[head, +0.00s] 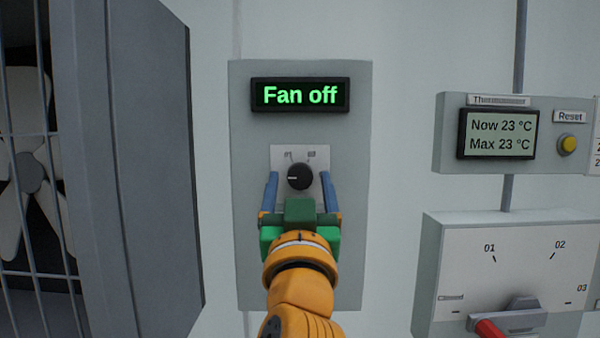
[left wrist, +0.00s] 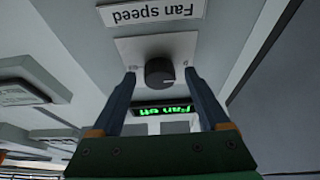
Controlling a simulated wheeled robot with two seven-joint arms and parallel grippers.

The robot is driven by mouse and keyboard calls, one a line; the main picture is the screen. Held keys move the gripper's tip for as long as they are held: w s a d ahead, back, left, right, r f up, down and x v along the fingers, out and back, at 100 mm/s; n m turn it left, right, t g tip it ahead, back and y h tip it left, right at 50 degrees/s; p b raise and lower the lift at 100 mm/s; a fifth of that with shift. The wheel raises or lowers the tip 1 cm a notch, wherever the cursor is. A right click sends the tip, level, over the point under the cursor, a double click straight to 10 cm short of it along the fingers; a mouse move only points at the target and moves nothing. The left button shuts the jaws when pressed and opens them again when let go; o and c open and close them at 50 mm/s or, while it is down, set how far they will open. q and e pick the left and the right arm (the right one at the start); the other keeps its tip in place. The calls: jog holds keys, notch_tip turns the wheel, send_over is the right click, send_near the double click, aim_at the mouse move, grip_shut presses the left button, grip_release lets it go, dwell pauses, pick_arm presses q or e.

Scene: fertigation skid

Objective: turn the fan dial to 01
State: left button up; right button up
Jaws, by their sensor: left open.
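The fan dial (head: 300,177) is a round black knob on a pale plate in the grey fan panel (head: 248,200). Its white pointer line points left in the head view. The marks on the plate above it are too small to read. The display (head: 300,95) above reads "Fan off". My left gripper (head: 299,173) is open, with one blue finger on each side of the dial. In the left wrist view, which is upside down, the dial (left wrist: 159,74) sits between the fingertips (left wrist: 160,71), with a gap on both sides. My right gripper is not in view.
A caged fan (head: 30,150) in a dark housing (head: 135,150) stands at the left. At the right are a thermometer box (head: 450,150) with a yellow reset button (head: 568,144) and a larger switch box (head: 450,250) with a red-tipped handle (head: 488,329). Bare wall lies between.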

pick_arm(q)
jog(key=shift+w, duration=0.45)
jog(key=shift+s, duration=0.15)
jog(key=shift+c, duration=1.3)
grip_shut()
